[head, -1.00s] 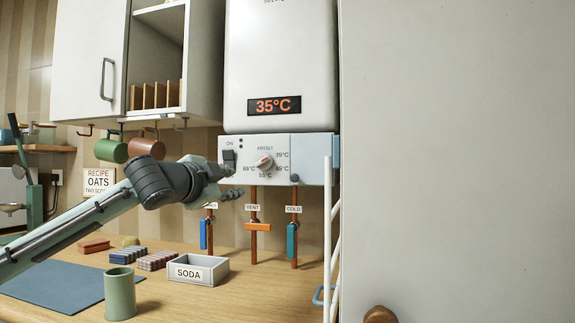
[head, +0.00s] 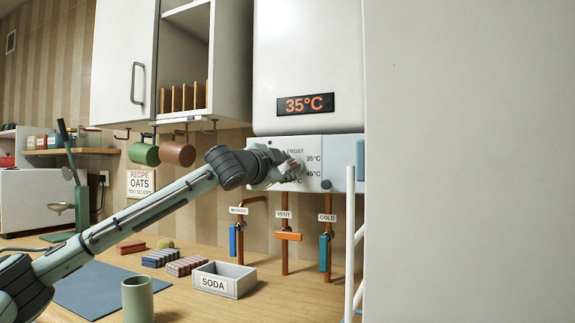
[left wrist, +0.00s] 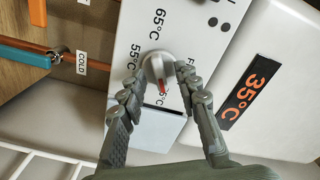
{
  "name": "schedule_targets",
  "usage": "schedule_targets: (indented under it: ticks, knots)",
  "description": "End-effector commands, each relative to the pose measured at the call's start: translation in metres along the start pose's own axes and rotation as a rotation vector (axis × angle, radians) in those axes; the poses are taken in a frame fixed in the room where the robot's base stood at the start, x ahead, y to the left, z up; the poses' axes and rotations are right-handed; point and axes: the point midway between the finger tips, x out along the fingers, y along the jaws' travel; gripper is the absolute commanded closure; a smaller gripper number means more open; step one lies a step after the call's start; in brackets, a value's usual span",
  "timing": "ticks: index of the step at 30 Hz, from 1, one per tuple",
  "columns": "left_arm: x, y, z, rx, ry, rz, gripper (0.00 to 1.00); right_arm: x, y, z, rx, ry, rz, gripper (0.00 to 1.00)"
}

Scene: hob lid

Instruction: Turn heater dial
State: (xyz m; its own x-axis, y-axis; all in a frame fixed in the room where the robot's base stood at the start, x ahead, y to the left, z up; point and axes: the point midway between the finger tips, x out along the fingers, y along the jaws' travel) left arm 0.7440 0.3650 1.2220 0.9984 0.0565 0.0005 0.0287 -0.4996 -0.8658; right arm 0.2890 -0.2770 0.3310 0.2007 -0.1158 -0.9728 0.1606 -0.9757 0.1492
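The heater dial (left wrist: 157,66) is a pale round knob with a red mark on the heater's white control panel (left wrist: 130,40). In the left wrist view the red mark points towards the partly covered 35°C label. My left gripper (left wrist: 161,80) is open, with one finger on each side of the dial; I cannot tell whether either finger touches it. In the head view the left gripper (head: 285,170) is at the panel and partly covers the dial and its labels. The heater display (head: 305,104) reads 35°C. My right gripper is not in view.
Below the panel are pipes with a blue, an orange and a teal valve handle (head: 288,236). Two mugs (head: 178,150) hang under the cabinet to the left. A SODA box (head: 224,280) and a green cup (head: 138,300) stand on the counter. A large pale surface (head: 470,160) fills the right.

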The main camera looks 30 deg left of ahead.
Motion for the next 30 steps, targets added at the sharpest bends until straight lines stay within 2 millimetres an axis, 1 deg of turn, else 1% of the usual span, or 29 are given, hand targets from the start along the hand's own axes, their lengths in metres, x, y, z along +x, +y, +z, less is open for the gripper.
schedule_targets:
  ticks: [3,9,11,17,26,30]
  knots:
    - [0.0043,0.0,0.0003,0.001,-0.001,0.0,0.68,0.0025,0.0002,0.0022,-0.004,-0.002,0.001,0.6]
    - [0.0045,0.0004,0.0004,0.001,-0.001,0.0,0.68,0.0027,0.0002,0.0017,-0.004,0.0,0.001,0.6]
    - [0.0044,0.0004,0.0005,0.001,-0.001,0.0,0.74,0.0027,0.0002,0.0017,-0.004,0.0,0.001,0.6]
    - [0.0043,0.0004,0.0005,0.001,-0.001,0.0,0.99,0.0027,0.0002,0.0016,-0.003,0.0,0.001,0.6]
    - [0.0043,0.0007,0.0006,-0.004,-0.001,0.001,1.0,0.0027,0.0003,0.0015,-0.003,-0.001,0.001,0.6]
    - [0.0045,0.0014,0.0007,-0.032,-0.001,0.001,1.0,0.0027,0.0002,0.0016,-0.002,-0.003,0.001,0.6]
